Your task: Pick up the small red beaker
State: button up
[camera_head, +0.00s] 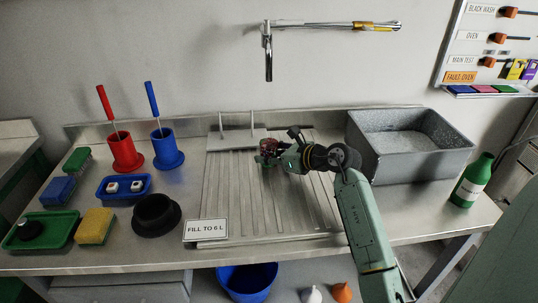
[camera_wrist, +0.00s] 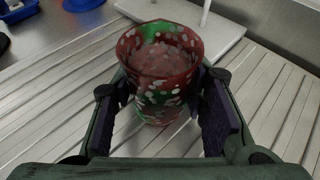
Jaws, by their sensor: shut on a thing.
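The small red beaker (camera_wrist: 160,65) is dark red with pale spots and some green on it. In the wrist view it stands upright between the two fingers of my gripper (camera_wrist: 164,118). The fingers are shut on its sides. In the head view the beaker (camera_head: 269,145) shows small over the ribbed drainboard, with my gripper (camera_head: 275,155) around it. Its lower part is partly hidden, and I cannot tell whether it touches the board.
The ribbed drainboard (camera_head: 225,190) has a white plate with pegs (camera_head: 236,139) at its back. A grey basin (camera_head: 440,165) is right, with a green bottle (camera_head: 473,180). Red (camera_head: 124,150) and blue (camera_head: 167,147) holders stand left. A tap (camera_head: 268,55) hangs above.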

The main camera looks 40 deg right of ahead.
aim_at(269, 145)
jog(key=c, duration=0.6)
jog(key=shift+r, duration=0.15)
jog(key=shift+r+b, duration=0.9)
jog(key=shift+r, duration=0.55)
jog(key=shift+s+r, duration=0.15)
jog(key=shift+s+a+r+b, duration=0.35)
jog(key=shift+s+b, duration=0.6)
jog(key=shift+s, duration=1.55)
jog(key=shift+s+a+r+b, duration=0.15)
jog(key=shift+s+a+b, duration=0.6)
jog(key=shift+s, duration=1.7)
jog(key=shift+s+a+r+b, duration=0.2)
jog(key=shift+s+b, duration=0.95)
jog(key=shift+s, duration=1.35)
jog(key=shift+s+r, duration=0.2)
jog(key=shift+r, duration=1.9)
